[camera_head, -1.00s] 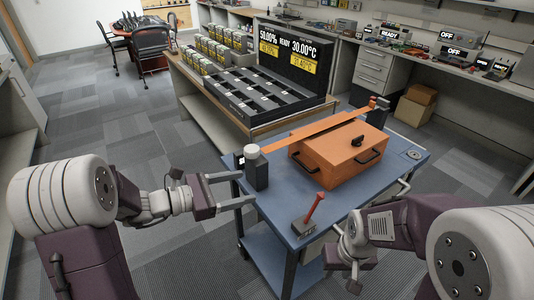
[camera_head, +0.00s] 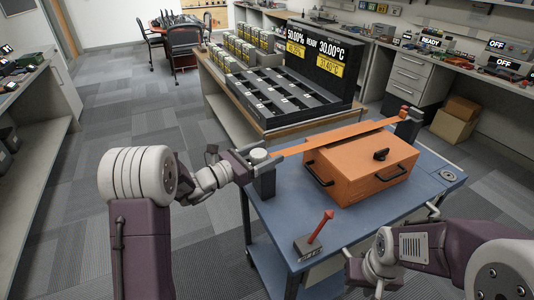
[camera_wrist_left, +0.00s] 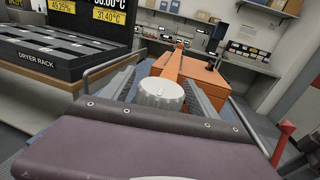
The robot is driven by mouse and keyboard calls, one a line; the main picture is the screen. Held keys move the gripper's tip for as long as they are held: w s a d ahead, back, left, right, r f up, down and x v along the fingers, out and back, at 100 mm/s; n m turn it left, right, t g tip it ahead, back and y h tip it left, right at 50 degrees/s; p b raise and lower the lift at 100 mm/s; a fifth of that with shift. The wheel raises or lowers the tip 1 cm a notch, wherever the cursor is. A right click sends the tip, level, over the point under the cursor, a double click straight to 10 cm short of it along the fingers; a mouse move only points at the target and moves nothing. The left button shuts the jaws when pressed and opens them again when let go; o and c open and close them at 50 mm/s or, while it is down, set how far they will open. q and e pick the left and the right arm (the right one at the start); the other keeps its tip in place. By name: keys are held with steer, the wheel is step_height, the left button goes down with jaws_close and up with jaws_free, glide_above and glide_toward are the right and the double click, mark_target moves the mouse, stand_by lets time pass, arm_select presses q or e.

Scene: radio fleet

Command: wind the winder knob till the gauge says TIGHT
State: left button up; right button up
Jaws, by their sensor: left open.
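The winder knob (camera_head: 259,155) is a pale round cap on a dark post (camera_head: 264,182) at the left corner of the blue cart (camera_head: 300,215). An orange strap (camera_head: 330,138) runs from the post across the orange case (camera_head: 360,165) to another post (camera_head: 408,122). My left gripper (camera_head: 262,160) is open around the knob; in the left wrist view the white ribbed knob (camera_wrist_left: 161,94) sits between its two fingers, and contact is unclear. My right gripper (camera_head: 362,278) is low at the cart's front edge, its jaws unclear. No readable gauge shows.
A red lever (camera_head: 321,225) on a small base stands at the cart's front. A dryer rack (camera_head: 280,100) with a display stands on a wooden bench behind. Floor at left is clear.

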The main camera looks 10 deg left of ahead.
arm_select(q)
steer(key=shift+w+d, duration=0.2)
steer(key=shift+w, duration=0.05)
steer(key=c, duration=1.4)
steer(key=shift+o, duration=0.2)
steer(key=shift+s, duration=0.1)
steer(key=m+g+h+p, duration=0.2)
steer(key=g, duration=0.1)
steer(key=shift+s+d+r+m, duration=0.15)
steer(key=shift+s+m, duration=0.05)
steer(key=shift+m, duration=0.1)
steer(key=m+g+h+p, duration=0.1)
steer(key=m+g+h, duration=0.1)
steer(key=g, duration=0.1)
steer(key=shift+s+d+m+g+p, duration=0.15)
steer(key=shift+s+m+g+p, duration=0.15)
steer(key=shift+p, duration=0.1)
steer(key=m+g, duration=0.1)
steer(key=m+g+h+p, duration=0.1)
steer(key=g, duration=0.1)
steer(key=shift+s+d, duration=0.1)
steer(key=shift+s, duration=0.2)
steer(key=shift+s+f+m+g+p, duration=0.1)
steer(key=shift+m+g+p, duration=0.2)
steer(key=shift+g, duration=0.35)
steer(key=shift+s+f+m+g+p, duration=0.1)
steer(key=shift+m+g, duration=0.3)
steer(key=shift+g, duration=0.55)
